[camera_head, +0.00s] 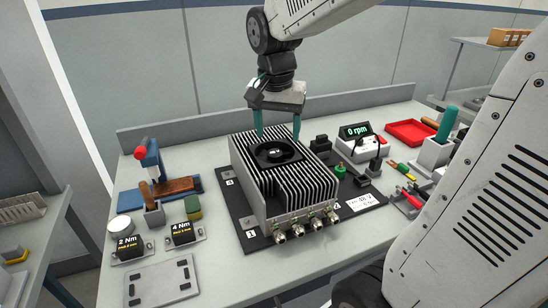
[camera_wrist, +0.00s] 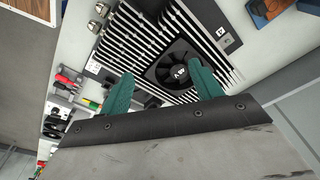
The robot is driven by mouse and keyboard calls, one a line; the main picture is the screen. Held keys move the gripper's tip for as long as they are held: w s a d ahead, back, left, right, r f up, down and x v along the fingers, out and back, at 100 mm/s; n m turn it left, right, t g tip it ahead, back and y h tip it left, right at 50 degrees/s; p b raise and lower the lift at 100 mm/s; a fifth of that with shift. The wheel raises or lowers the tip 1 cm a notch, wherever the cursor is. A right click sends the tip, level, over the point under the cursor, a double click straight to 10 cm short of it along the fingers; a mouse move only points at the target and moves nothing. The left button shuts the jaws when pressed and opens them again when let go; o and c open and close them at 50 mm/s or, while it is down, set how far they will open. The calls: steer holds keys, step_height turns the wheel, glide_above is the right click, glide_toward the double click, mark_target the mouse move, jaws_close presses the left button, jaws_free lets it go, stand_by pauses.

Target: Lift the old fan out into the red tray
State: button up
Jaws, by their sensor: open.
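The old fan (camera_head: 277,153) is black and square with a round rotor. It sits in the top of a grey finned housing (camera_head: 316,185), and it also shows in the wrist view (camera_wrist: 180,70). My gripper (camera_head: 277,136) is open and empty, with its teal fingers pointing down above the far side of the fan. In the wrist view the fingertips (camera_wrist: 165,82) appear apart on either side of the fan's near edge; I cannot tell whether they touch anything. The red tray (camera_head: 410,132) is at the back right of the bench and looks empty.
A 0 rpm display unit (camera_head: 358,145) stands between the housing and the tray. Cable connectors (camera_head: 308,225) stick out at the housing's front. Torque blocks (camera_head: 182,234), a blue press (camera_head: 152,160) and a grey plate (camera_head: 160,281) are at left. The front bench is mostly clear.

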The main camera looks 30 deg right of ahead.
mark_target(275, 152)
steer(key=w+d+f+m, duration=0.1)
steer(key=w, duration=0.1)
steer(key=w+d+f+m, duration=0.1)
steer(key=w, duration=0.2)
steer(key=w+d+f+m, duration=0.1)
steer(key=w, duration=0.1)
steer(key=shift+w+d+f+m, duration=0.15)
steer(key=shift+w+d+m, duration=0.1)
steer(key=shift+d+m, duration=0.15)
steer(key=shift+w+d+f, duration=0.1)
steer(key=shift+w+f, duration=0.05)
steer(key=shift+f, duration=0.2)
steer(key=f, duration=0.7)
steer(key=shift+d, duration=0.2)
steer(key=c, duration=0.9)
